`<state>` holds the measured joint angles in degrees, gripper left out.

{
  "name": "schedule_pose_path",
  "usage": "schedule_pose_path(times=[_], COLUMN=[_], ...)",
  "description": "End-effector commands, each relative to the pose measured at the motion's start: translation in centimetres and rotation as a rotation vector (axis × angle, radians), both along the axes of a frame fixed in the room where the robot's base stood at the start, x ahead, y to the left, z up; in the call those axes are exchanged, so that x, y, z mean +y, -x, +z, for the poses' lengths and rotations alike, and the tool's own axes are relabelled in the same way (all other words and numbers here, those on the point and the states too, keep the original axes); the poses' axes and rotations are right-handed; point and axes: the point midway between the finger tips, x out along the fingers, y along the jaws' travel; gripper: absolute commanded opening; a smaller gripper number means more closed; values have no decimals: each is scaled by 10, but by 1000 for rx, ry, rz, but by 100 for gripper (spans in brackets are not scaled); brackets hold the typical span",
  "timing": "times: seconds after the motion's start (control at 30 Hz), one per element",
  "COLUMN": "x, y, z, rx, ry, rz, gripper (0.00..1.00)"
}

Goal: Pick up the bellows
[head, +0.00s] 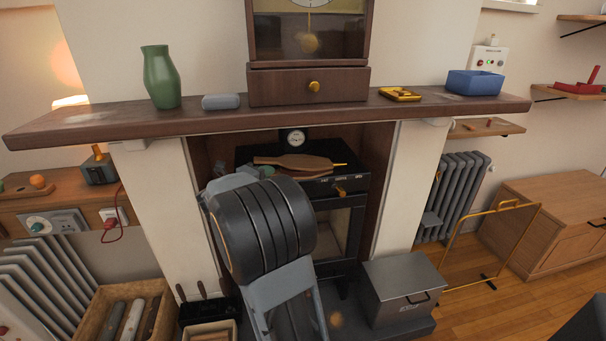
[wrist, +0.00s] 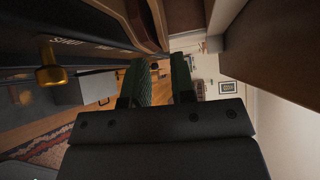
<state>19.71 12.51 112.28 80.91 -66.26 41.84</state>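The bellows (head: 297,161), brown and flat with a brass nozzle pointing right, lies on top of the black stove (head: 345,184) inside the fireplace. Part of its left end is close to or behind my arm in the head view. In the wrist view a brown curved edge, seemingly the bellows (wrist: 150,22), shows at the top, beyond and above the fingers. My gripper (wrist: 161,76) has two green ribbed fingers standing apart with nothing visible between them. In the head view my arm hides most of the gripper, left of the bellows.
The wooden mantel (head: 200,118) overhangs the stove top, with a green vase (head: 161,78) and blue box (head: 474,83) on it. A round gauge (head: 294,138) stands behind the bellows. A brass knob (wrist: 49,76) protrudes from the stove front. A metal box (head: 402,285) stands at lower right.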

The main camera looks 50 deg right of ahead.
Motion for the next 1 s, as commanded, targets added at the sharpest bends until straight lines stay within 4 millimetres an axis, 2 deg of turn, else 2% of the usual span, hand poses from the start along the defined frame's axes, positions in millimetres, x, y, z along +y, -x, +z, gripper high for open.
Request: schedule_pose_path(times=[0.03,0.2,0.47,0.8,1.0], x=[-10,-34,-49,-90,-99], y=[0,-3,-5,-7,-8], z=[-2,-4,-6,-12,-12], rx=[0,1,3,3,2], ry=[0,0,1,0,1], rz=[-3,0,3,4,5], gripper=[23,23,23,23,23])
